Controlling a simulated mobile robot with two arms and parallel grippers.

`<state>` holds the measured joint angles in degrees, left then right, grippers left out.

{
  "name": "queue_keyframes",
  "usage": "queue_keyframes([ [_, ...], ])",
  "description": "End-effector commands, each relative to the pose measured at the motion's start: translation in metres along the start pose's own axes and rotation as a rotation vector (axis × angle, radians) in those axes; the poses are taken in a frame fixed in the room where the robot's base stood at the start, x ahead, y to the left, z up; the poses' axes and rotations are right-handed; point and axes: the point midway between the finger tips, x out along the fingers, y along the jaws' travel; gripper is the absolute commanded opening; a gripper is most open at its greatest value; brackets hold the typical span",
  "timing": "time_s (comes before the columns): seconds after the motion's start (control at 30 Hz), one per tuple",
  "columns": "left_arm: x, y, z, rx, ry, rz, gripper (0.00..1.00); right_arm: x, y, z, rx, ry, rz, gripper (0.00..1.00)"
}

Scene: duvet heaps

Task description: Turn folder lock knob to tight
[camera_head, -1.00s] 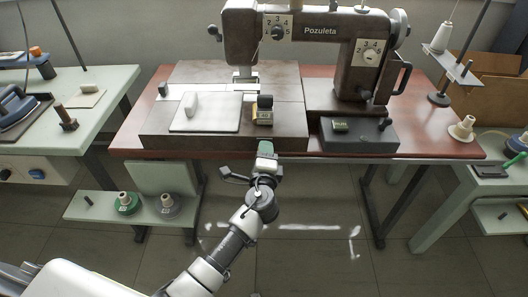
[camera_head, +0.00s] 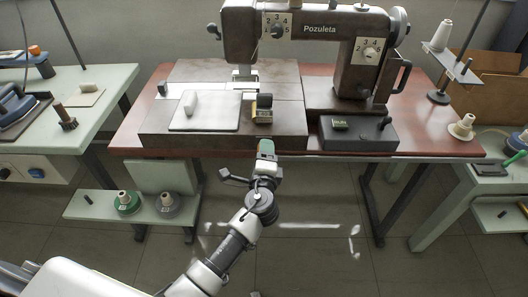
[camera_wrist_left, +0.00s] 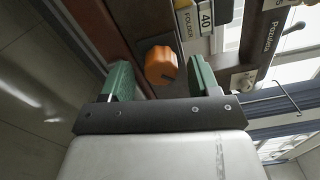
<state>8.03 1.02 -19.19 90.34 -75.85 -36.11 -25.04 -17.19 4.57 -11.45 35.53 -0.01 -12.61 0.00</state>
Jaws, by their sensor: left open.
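An orange knob (camera_wrist_left: 160,63) with a dark line on its face shows in the left wrist view. It sits on the dark front of the machine bed, close to a plate labelled FOLDER and 40 (camera_wrist_left: 197,22). My left gripper (camera_head: 266,147) is open at the front edge of the machine bed, below the folder block (camera_head: 263,108). In the wrist view its two green fingers stand on either side of the knob, with visible gaps. In the head view the gripper mostly hides the knob. No tight marking is readable. My right gripper is not in view.
The brown Pozuleta sewing machine (camera_head: 318,30) stands on a reddish table (camera_head: 440,142). A white pad (camera_head: 207,118) lies on its bed. A dark box (camera_head: 358,134) is to the right. Side tables flank it; floor space in front is open.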

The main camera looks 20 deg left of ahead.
Motion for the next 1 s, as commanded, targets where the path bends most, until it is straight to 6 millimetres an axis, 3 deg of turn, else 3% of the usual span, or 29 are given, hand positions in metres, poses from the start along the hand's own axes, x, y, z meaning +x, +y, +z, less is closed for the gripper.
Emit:
queue_keyframes([
  [0.3,-0.064,0.002,-0.001,0.000,0.002,0.003,0.61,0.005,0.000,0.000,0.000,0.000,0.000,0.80],
  [0.5,-0.091,0.002,-0.001,0.000,0.001,0.002,0.61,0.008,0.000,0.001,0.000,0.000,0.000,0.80],
  [1.0,-0.098,0.000,0.000,0.001,0.001,0.001,0.61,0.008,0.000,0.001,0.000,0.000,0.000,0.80],
])
